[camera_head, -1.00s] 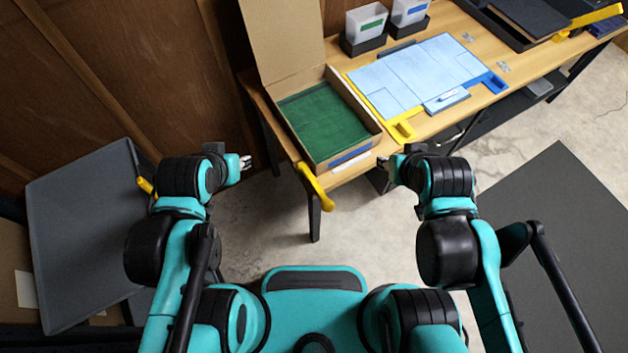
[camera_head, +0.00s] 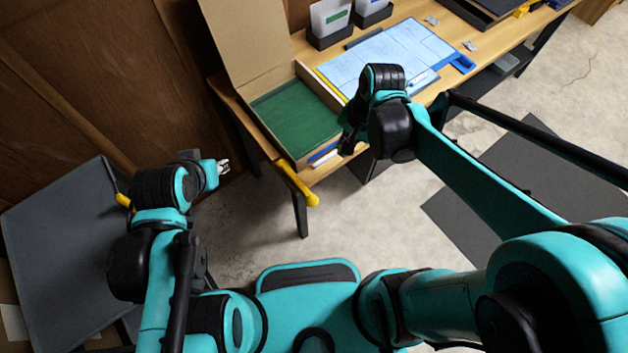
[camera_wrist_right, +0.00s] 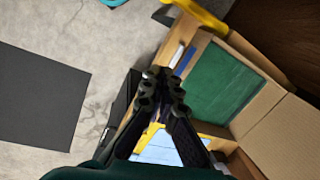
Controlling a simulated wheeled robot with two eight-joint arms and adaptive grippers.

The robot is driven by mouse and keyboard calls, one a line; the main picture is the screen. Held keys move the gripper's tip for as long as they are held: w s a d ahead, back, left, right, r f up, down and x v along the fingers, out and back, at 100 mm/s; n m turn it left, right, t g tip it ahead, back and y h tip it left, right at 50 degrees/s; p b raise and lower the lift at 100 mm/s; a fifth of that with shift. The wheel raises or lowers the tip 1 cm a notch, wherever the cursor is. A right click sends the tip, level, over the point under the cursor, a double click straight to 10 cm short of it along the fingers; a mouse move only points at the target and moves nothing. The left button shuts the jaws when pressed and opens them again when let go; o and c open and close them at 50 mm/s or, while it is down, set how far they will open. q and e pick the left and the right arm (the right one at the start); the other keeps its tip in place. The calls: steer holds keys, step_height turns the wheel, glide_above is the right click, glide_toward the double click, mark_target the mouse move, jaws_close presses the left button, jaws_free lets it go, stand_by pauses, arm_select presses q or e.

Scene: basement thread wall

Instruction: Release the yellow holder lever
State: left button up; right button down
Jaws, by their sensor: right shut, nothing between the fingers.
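A yellow lever-like handle (camera_head: 297,183) sticks out at the table's front left corner, below the cardboard box. It also shows at the top of the right wrist view (camera_wrist_right: 200,12). A second yellow piece (camera_wrist_right: 150,137) lies at the pale blue sheet's edge, partly hidden by my fingers; my right arm covers that corner in the head view. My right gripper (camera_wrist_right: 162,90) is shut and empty, above the table's front edge and apart from the handle. My left gripper (camera_head: 223,166) hangs left of the table, away from both; its finger opening is too small to tell.
An open cardboard box (camera_head: 328,98) with a green sheet (camera_head: 296,118) stands on the table's left end. A pale blue sheet (camera_head: 385,55) lies beside it, with bins (camera_head: 330,22) behind. A grey panel (camera_head: 60,240) leans at the left.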

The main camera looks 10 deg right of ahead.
mark_target(297, 182)
steer(key=f+m+g, duration=0.1)
steer(key=a+f+m, duration=0.1)
steer(key=w+a+f+m+g, duration=0.1)
steer(key=f, duration=0.1)
steer(key=shift+w+g+y, duration=0.1)
steer(key=shift+g+y, duration=0.2)
steer(key=shift+a+f, duration=0.1)
steer(key=s+a+f+b, duration=0.1)
steer(key=f, duration=0.2)
steer(key=s+a+f+b, duration=0.1)
steer(key=a+f+b, duration=0.1)
steer(key=f, duration=0.1)
steer(key=s+a+f+b, duration=0.1)
steer(key=a+f+b, duration=0.1)
steer(key=f, duration=0.1)
steer(key=shift+s+a+f, duration=0.1)
steer(key=shift+a+f, duration=0.15)
steer(key=shift+s+a+m, duration=0.1)
steer(key=shift+a+m, duration=0.05)
steer(key=shift+m, duration=0.15)
